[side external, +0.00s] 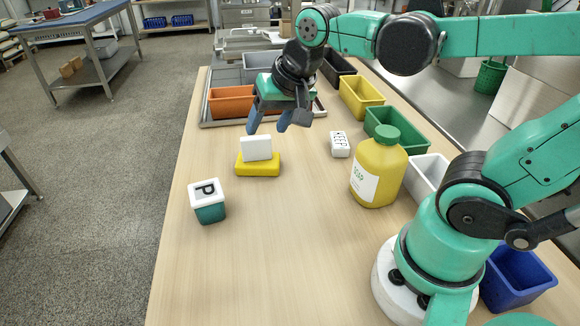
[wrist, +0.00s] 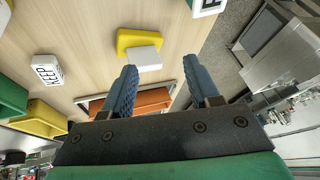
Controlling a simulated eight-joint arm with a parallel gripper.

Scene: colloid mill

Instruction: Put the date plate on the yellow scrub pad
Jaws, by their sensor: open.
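The yellow scrub pad (side external: 258,169) lies flat on the wooden table; it also shows in the wrist view (wrist: 128,39). A plain white plate (side external: 256,148), which looks like the date plate, stands upright on the pad; no print shows on the face I see. In the wrist view this plate (wrist: 136,59) lies over the pad's near edge. My gripper (side external: 269,125) is open and empty, fingers pointing down, above the table just behind and right of the plate. In the wrist view the plate is just beyond the space between the fingertips (wrist: 162,68), apart from both.
A white KEEP block (side external: 340,144) and a yellow soap bottle (side external: 378,168) stand to the right. A white-topped P block (side external: 208,201) is front left. An orange bin (side external: 232,102) is behind; more bins line the right edge. The front middle of the table is clear.

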